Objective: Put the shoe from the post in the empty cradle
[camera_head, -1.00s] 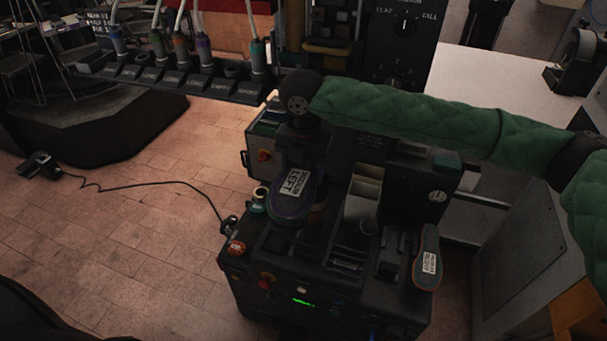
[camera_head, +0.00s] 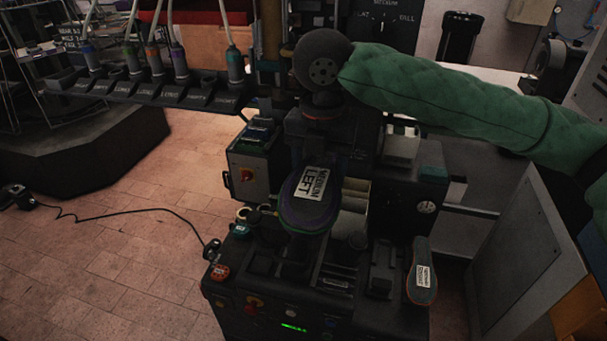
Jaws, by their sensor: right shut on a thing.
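My right gripper (camera_head: 318,152), at the end of the green-sleeved arm, points down and is shut on a dark shoe (camera_head: 297,218) with a purple and green edge. The shoe's sole faces me and bears a white label ending in LEFT. It is over the left-middle part of the black press (camera_head: 370,318); whether it touches anything below is hidden. A second shoe (camera_head: 423,268), grey-green with an orange edge and a white label, rests sole-out at the press's right side. I cannot make out which part is the empty cradle; the held shoe covers some of the press. My left gripper is out of view.
A grey box (camera_head: 251,170) with a red knob stands behind the press at left. A black rack (camera_head: 150,92) of corded, coloured tools is at the back. A cable (camera_head: 120,211) runs across the open floor at left. A grey panel (camera_head: 520,255) stands at right.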

